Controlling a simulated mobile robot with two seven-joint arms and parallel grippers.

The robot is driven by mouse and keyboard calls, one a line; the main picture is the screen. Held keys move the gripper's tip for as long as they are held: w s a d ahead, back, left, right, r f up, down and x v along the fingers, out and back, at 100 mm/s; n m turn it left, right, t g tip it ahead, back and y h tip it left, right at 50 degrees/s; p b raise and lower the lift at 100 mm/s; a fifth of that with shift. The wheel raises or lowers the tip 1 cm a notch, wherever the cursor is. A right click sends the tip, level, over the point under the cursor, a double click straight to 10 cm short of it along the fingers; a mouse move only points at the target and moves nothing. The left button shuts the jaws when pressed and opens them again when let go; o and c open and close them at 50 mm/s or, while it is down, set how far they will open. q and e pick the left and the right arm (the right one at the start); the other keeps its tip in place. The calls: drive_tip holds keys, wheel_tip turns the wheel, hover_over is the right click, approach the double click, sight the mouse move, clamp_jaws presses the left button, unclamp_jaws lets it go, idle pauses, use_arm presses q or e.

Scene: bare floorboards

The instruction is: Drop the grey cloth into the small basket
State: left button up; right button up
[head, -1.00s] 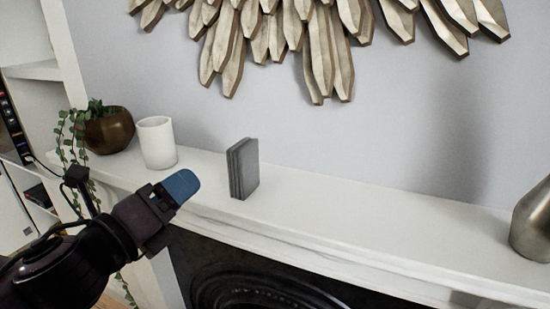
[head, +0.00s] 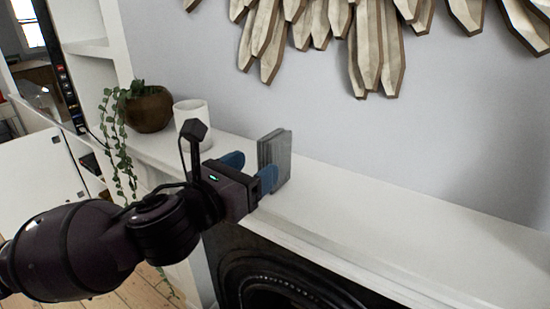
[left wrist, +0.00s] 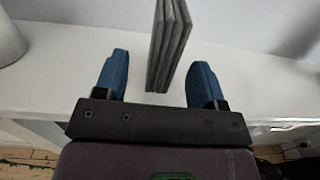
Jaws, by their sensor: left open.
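The grey cloth (head: 276,152) stands upright as a thin folded stack on the white mantel shelf. My left gripper (head: 250,170) is open in front of it, with blue fingertips at the height of the cloth. In the left wrist view, the cloth (left wrist: 169,45) shows between the two open fingers (left wrist: 160,68), nearer the right one. Neither finger is closed on it; how deep it lies between them is hard to tell. The small basket is not seen in either view. My right gripper is not in view.
A white cup (head: 190,115) and a brown pot (head: 148,110) with a trailing plant stand left of the cloth on the mantel (head: 370,215). The mantel right of the cloth is clear. A dark fireplace (head: 270,275) lies below. Wooden wall decor (head: 370,45) hangs above.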

sight(275, 155)
use_arm(q)
drive_tip(key=shift+d+p+x, duration=0.25)
drive_tip(key=shift+p+x, duration=0.3)
drive_tip(key=shift+x, duration=2.5)
drive_tip(key=shift+s, duration=0.15)
drive_tip(key=shift+c, duration=0.2)
drive_tip(key=c, duration=1)
